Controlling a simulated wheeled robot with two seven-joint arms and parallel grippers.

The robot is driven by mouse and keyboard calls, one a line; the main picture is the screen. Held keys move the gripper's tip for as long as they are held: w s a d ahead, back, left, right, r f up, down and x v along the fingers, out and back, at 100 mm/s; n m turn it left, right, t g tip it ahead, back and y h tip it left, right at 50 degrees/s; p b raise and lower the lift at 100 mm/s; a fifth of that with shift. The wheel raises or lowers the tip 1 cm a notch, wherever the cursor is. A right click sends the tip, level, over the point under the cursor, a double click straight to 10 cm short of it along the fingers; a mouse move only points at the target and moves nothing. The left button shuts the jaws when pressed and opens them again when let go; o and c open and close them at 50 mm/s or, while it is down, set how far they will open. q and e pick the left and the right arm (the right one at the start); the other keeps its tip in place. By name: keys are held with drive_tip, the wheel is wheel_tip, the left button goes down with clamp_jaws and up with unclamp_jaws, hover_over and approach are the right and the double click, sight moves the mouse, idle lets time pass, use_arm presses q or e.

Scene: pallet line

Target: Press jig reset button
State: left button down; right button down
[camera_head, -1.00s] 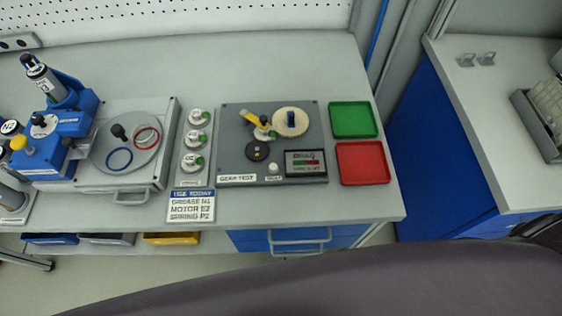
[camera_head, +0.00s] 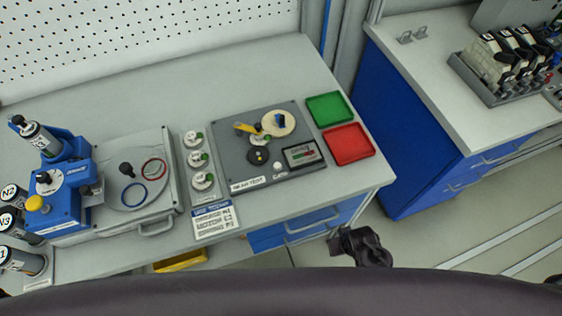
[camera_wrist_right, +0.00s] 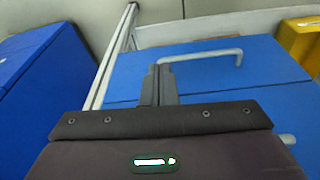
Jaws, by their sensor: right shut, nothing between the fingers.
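The grey gear test jig (camera_head: 226,144) sits on the bench, with a yellow-handled crank, a cream disc and a dark disc on top. A small white button (camera_head: 277,166) is at its front edge, beside a little display (camera_head: 302,153); its label is too small to read. My right gripper (camera_head: 362,246) is in front of the bench, below and right of the jig, apart from it. In the right wrist view its fingers (camera_wrist_right: 159,84) are together and empty, before the blue drawer. My left gripper is not in view.
A green tray (camera_head: 330,107) and a red tray (camera_head: 349,144) lie right of the jig. A blue press station (camera_head: 62,190) stands at left. Small capped parts (camera_head: 202,181) and a sign (camera_head: 213,222) are between. The bench front edge and drawer handle (camera_head: 312,224) are near my gripper.

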drive_tip(key=w+a+r+n+t+p, duration=0.1)
drive_tip(key=w+r+p, duration=0.2)
drive_tip(key=r, duration=1.1)
drive_tip(key=w+a+r+n+t+p, duration=0.1)
drive_tip(key=w+r+p, duration=0.25)
drive_tip(key=r, duration=1.05)
wheel_tip(320, 180, up, 4)
drive_tip(key=n+y+p, duration=0.2)
drive_tip(key=n+y, duration=0.5)
drive_tip(key=n, duration=0.9)
hover_over(277, 166)
drive_tip(key=d, duration=0.1)
drive_tip(key=shift+s+d, duration=0.1)
drive_tip(key=shift+f, duration=0.15)
wheel_tip(277, 166, down, 8)
drive_tip(key=b, duration=0.6)
drive_tip(key=shift+f+b, duration=0.3)
drive_tip(key=shift+b, duration=0.05)
